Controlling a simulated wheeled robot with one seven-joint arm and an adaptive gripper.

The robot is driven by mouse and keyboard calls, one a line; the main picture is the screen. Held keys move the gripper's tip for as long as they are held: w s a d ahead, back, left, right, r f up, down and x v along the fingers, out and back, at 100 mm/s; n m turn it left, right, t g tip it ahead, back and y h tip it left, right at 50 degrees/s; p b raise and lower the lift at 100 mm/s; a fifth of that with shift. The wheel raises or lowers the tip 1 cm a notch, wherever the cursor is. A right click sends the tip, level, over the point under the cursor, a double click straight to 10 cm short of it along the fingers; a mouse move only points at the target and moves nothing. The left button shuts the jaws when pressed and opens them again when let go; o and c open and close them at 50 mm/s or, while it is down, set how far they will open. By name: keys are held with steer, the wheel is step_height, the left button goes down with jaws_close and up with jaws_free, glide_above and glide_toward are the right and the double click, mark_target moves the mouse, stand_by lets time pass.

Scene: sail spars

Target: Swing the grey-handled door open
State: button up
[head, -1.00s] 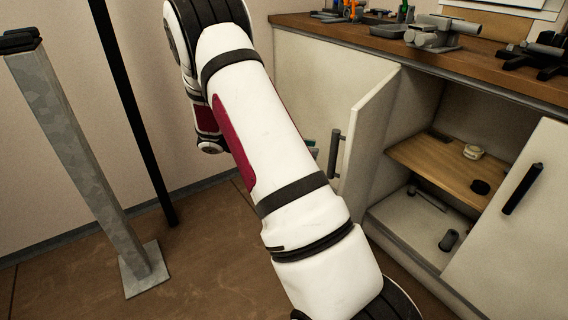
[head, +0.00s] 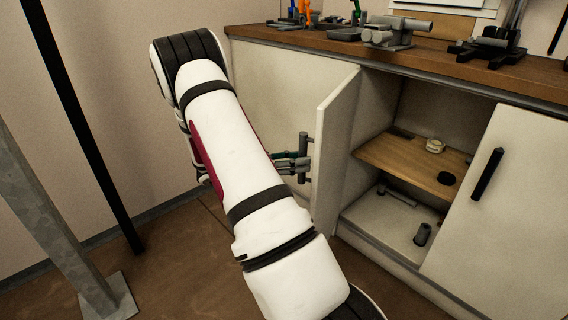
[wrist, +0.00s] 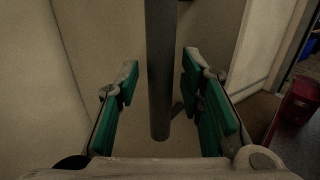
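The grey-handled door (head: 335,140) of the low cabinet stands partly open, jutting out from the cabinet front. Its upright grey bar handle (head: 303,148) is on the door's outer face, left of the door edge in the head view. My gripper (head: 290,166) is at the handle, partly hidden behind my arm. In the wrist view, my gripper (wrist: 162,88) is open, with green-padded fingers on either side of the handle (wrist: 160,50). Gaps show between the bar and both fingers.
The open cabinet bay shows a wooden shelf (head: 395,155) with small items. A second door (head: 490,220) with a black handle is at the right. Tools lie on the wooden worktop (head: 430,62). A grey metal post (head: 55,225) and a black pole (head: 90,130) stand at the left.

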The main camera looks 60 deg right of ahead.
jaws_close()
steer(key=w+d, duration=0.2)
steer(key=w, duration=0.7)
steer(key=shift+w, duration=0.2)
steer(key=shift+o, duration=1)
jaws_free()
steer(key=shift+d, duration=0.1)
steer(key=v, duration=1.2)
steer(key=shift+r, duration=0.1)
